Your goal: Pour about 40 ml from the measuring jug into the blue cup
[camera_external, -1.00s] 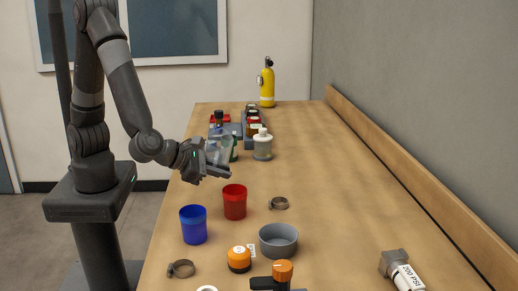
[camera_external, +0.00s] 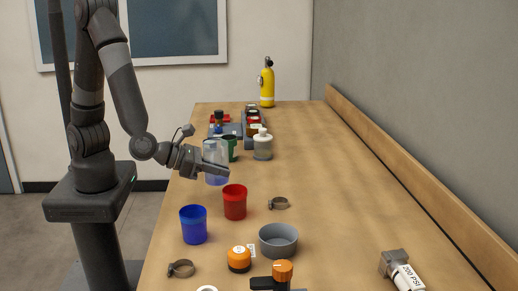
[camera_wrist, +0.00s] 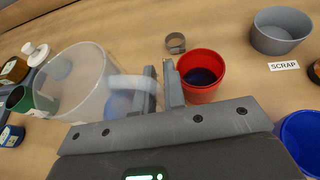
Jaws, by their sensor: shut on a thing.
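The clear measuring jug (camera_external: 214,152) is held by its handle in my gripper (camera_external: 222,170), off to the far side of the red cup. It looks nearly upright, with bluish liquid low in it. In the wrist view the jug (camera_wrist: 75,82) fills the left, its handle between the fingers of my gripper (camera_wrist: 162,85). The blue cup (camera_external: 193,226) stands upright near the table's left edge, nearer the camera than the red cup. In the wrist view only part of the blue cup (camera_wrist: 302,140) shows at the right edge; its contents are hidden.
A red cup (camera_external: 235,203) stands between the jug and blue cup; it has dark bluish content in the wrist view. A grey bowl (camera_external: 278,243), orange-capped jar (camera_external: 239,260) and hose clamps (camera_external: 278,203) are near. A green cup (camera_external: 231,150) and white-topped bottle (camera_external: 263,147) stand behind.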

